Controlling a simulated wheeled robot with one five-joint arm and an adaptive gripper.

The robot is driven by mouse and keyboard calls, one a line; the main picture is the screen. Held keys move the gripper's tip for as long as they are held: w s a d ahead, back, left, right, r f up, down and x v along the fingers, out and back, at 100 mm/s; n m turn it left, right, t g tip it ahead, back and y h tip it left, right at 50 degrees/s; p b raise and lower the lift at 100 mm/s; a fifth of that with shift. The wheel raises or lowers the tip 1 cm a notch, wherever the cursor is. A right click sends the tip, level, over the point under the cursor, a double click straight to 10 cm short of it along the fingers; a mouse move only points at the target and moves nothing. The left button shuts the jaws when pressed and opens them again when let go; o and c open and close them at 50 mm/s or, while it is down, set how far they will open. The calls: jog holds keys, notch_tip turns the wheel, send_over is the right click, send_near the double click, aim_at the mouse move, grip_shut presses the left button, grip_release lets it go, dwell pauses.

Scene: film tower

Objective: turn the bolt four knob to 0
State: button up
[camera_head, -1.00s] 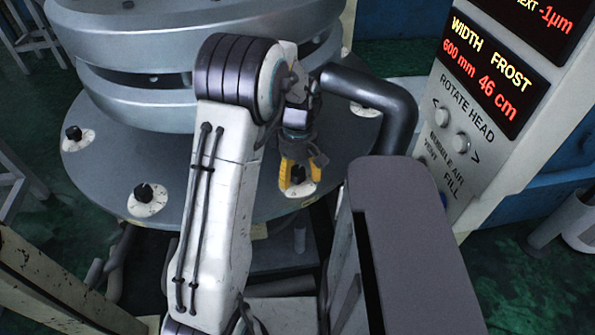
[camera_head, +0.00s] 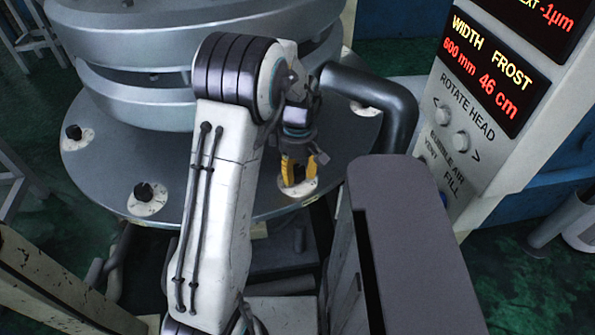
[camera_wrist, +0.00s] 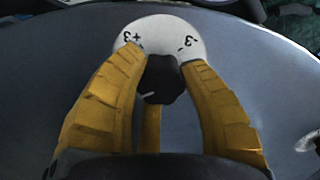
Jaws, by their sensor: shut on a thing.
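The knob held by my gripper is dark and lobed (camera_wrist: 160,80), on a white round dial (camera_wrist: 163,32) with "+3" and "-3" marks; a short pale line shows on the knob. Which bolt number it is, I cannot read. In the wrist view my gripper's (camera_wrist: 162,75) yellow fingers stand on both sides of the knob, shut on it. In the head view my gripper (camera_head: 298,180) is over the same white dial (camera_head: 311,188) at the front edge of the grey round plate (camera_head: 240,185).
Two more dark knobs sit at the left of the plate, one farther back (camera_head: 74,132) and one nearer (camera_head: 143,191). Another dial (camera_head: 365,109) is partly behind a dark pipe (camera_head: 375,92). A panel with red displays (camera_head: 487,75) stands right. A grey box (camera_head: 415,250) is close right of my arm.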

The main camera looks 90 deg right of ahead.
aim_at(298, 168)
jog(key=shift+f, duration=0.15)
jog(key=n+b, duration=0.1)
jog(key=n, duration=0.2)
jog(key=shift+b, duration=0.4)
jog(key=n+b, duration=0.1)
jog(key=n, duration=0.4)
jog(key=shift+a+n, duration=0.1)
jog(key=shift+n, duration=0.3)
jog(key=o, duration=1.2)
notch_tip(298, 168, up, 12)
jog(key=shift+d, duration=0.25)
